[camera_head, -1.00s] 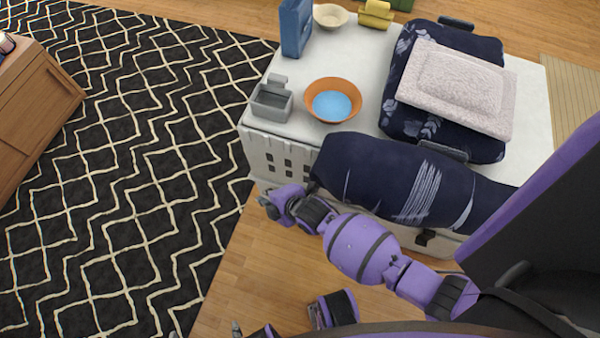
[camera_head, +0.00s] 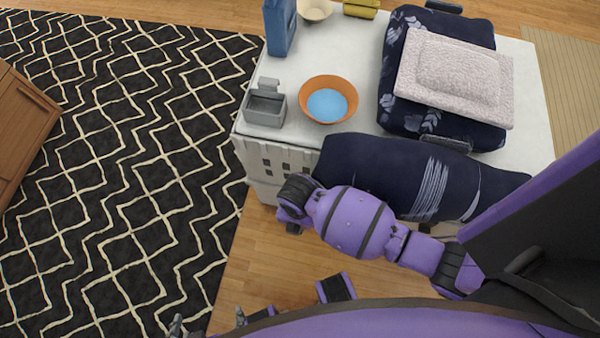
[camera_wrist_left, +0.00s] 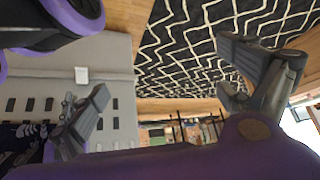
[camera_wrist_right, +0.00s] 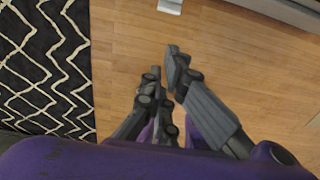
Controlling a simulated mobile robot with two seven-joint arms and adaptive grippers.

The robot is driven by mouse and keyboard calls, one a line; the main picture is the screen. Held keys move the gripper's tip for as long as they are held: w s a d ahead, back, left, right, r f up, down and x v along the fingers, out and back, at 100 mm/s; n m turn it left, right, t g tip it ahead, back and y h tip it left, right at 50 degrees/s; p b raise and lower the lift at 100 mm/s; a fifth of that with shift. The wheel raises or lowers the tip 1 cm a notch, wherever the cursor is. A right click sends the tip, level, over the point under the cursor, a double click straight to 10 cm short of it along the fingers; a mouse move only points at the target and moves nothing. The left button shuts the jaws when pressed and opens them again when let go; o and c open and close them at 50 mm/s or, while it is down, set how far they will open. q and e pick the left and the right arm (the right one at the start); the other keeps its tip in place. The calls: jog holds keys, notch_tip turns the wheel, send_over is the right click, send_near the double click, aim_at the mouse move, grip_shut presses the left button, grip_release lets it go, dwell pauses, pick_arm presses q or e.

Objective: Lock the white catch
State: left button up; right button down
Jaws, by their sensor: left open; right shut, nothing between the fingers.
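A small white catch (camera_wrist_left: 81,75) shows in the left wrist view on the slotted pale side of the big white chest (camera_head: 290,135). I cannot tell its exact position. My right gripper (camera_wrist_right: 163,62) is shut and empty over the floor. A small white piece (camera_wrist_right: 169,5) is cut off beyond its tips.
On the chest stand an orange bowl (camera_head: 328,99), a grey box (camera_head: 264,107), a blue container (camera_head: 281,27) and folded navy fabric with a pale cushion (camera_head: 455,75). A patterned rug (camera_head: 110,170) and clear wood floor (camera_head: 255,265) lie left and in front.

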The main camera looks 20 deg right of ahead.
notch_tip(320, 180, down, 13)
jog(key=w+d+b, duration=0.1)
jog(key=w+b, duration=0.1)
jog(key=b, duration=0.2)
jog(key=shift+w+d, duration=0.15)
jog(key=shift+d, duration=0.1)
jog(key=shift+f+t, duration=0.3)
dwell(0.3)
